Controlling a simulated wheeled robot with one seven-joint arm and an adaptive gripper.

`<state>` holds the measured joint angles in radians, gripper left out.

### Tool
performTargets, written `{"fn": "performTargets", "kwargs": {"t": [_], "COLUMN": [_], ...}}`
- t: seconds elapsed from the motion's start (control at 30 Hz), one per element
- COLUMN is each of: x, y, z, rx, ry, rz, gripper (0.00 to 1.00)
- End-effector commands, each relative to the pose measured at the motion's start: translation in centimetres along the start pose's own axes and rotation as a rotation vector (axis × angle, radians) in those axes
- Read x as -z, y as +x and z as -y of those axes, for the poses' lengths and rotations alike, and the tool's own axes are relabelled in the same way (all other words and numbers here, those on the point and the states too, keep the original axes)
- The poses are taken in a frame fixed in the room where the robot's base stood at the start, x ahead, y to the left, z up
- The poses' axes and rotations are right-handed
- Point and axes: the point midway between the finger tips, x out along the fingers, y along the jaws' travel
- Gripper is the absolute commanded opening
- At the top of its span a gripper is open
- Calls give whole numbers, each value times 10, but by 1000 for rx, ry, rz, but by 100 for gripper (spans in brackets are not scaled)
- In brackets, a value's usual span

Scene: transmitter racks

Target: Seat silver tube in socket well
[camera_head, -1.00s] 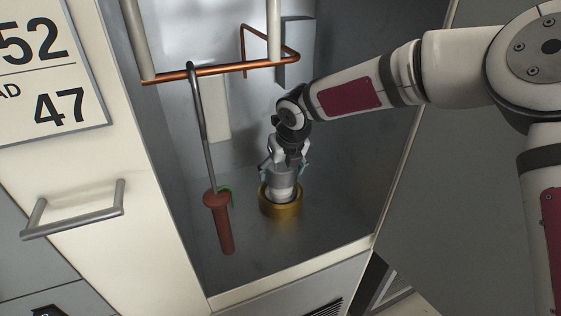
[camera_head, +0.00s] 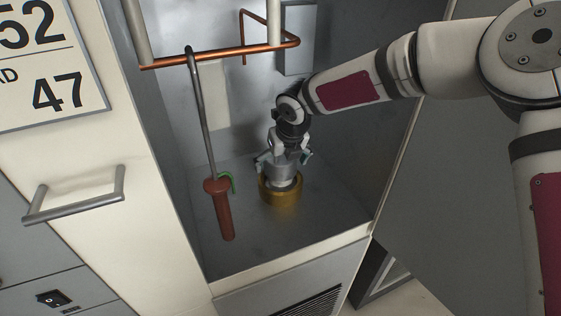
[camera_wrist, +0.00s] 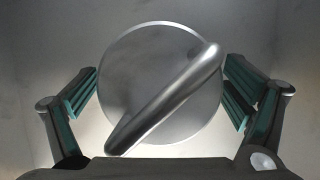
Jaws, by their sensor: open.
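The silver tube (camera_head: 280,172) stands about upright in the brass-coloured socket well (camera_head: 281,195) on the cabinet floor. A pale lower part shows just above the socket rim; its bottom end is hidden inside, so I cannot tell how deep it sits. My gripper (camera_head: 284,162) is directly above and around the tube's top, fingers spread. In the wrist view the tube's round top (camera_wrist: 140,75) with its slanted bar handle (camera_wrist: 165,100) lies between my open fingers (camera_wrist: 160,98), with gaps on both sides.
A hooked rod with a red-brown handle (camera_head: 222,210) hangs from a copper pipe (camera_head: 220,52), left of the socket. A green loop (camera_head: 232,182) is by its handle. Cabinet walls and the front sill (camera_head: 290,268) bound the space. The floor right of the socket is clear.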

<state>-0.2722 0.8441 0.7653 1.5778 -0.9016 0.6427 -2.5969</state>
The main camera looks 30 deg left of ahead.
Motion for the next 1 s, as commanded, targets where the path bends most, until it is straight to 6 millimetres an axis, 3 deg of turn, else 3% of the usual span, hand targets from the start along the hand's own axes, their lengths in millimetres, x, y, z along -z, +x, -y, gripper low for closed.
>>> {"fn": "performTargets", "kwargs": {"t": [0.17,0.6,0.8,1.0], "x": [-2,-1,-1,0], "y": [-16,-100,-119,-122], "z": [0,1,0,0], "rx": [0,1,0,-1], "ry": [0,1,1,0], "rz": [4,3,1,0], "gripper": [94,94,94,94]}}
